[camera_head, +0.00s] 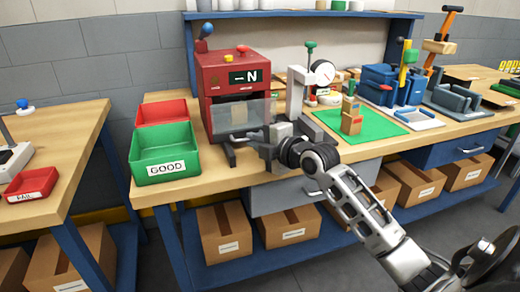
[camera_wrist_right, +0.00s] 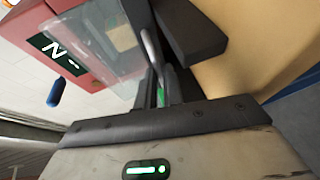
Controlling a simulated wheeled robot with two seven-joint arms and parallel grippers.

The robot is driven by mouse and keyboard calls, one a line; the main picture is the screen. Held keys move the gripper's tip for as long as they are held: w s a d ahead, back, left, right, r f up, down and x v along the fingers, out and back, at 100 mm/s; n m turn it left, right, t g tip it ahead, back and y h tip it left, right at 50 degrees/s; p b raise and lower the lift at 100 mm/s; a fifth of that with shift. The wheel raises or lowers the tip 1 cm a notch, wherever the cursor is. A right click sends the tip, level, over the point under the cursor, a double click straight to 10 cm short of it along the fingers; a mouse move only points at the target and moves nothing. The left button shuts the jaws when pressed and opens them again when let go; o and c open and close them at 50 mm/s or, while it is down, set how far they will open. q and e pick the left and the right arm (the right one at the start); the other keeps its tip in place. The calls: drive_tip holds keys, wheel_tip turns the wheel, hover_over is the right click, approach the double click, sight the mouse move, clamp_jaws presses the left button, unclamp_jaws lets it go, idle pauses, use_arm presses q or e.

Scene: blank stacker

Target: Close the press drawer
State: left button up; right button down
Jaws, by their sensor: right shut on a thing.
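The red press (camera_head: 226,79) stands on the wooden bench, with a sign reading N and a clear panel (camera_head: 240,116) at its front. Dark grey rails (camera_head: 231,155) stick out below the panel toward the bench's front edge. My right gripper (camera_head: 262,143) is at the panel's lower right, in front of the press. In the wrist view my right gripper (camera_wrist_right: 161,92) is shut on a thin grey handle (camera_wrist_right: 150,48) beside the clear panel (camera_wrist_right: 112,45). How far the press drawer stands out is hard to tell behind the panel and gripper. My left gripper is not in view.
A green GOOD bin (camera_head: 166,158) and a red bin (camera_head: 163,112) stand left of the press. A gauge stand (camera_head: 297,92) is close to its right. A grey bench drawer (camera_head: 285,196) is below.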

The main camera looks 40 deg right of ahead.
drive_tip(key=shift+w, duration=0.3)
drive_tip(key=c, duration=1.5)
unclamp_jaws()
drive_tip(key=shift+s+d, duration=0.1)
drive_tip(key=v, duration=1.5)
drive_tip(key=shift+s+r, duration=0.1)
drive_tip(key=shift+s, duration=0.25)
